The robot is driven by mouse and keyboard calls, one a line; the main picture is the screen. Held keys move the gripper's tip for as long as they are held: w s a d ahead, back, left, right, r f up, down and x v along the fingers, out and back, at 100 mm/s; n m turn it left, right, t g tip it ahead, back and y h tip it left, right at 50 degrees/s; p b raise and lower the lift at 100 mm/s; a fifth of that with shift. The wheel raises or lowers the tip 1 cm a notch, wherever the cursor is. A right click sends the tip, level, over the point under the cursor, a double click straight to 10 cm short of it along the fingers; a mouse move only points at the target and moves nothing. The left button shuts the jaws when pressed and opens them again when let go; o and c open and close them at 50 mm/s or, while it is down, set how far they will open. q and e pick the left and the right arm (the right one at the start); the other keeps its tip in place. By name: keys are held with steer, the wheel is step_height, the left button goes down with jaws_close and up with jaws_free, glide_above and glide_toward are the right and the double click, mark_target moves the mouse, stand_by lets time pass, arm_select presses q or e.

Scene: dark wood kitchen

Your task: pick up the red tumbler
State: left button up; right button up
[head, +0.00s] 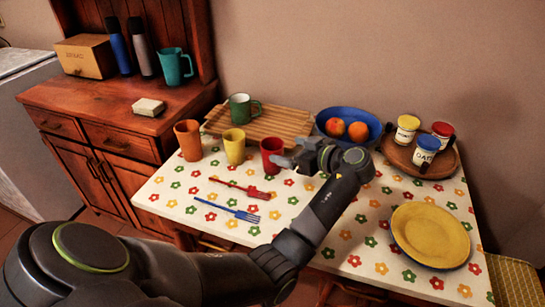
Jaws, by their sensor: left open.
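The red tumbler (271,151) stands upright on the flower-patterned tabletop (365,243), in front of a wooden slatted board. My left gripper (285,156) is open at the tumbler's right side, its fingers pointing left towards it. One fingertip overlaps the tumbler's lower right edge in the picture. I cannot tell whether it touches, or whether the tumbler is between the fingers. My right gripper is not in view.
A yellow tumbler (234,146) and an orange tumbler (188,140) stand left of the red one. Behind are a slatted board (283,122) with a green mug (240,108) and a blue fruit bowl (369,119). A red fork (240,188) and blue fork (228,209) lie in front.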

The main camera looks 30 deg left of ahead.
mark_target(265, 145)
arm_select(q)
steer(key=x, duration=0.3)
steer(key=p+x, duration=0.1)
steer(key=x, duration=0.5)
steer(key=shift+w+a+f, duration=0.2)
steer(key=shift+f, duration=0.25)
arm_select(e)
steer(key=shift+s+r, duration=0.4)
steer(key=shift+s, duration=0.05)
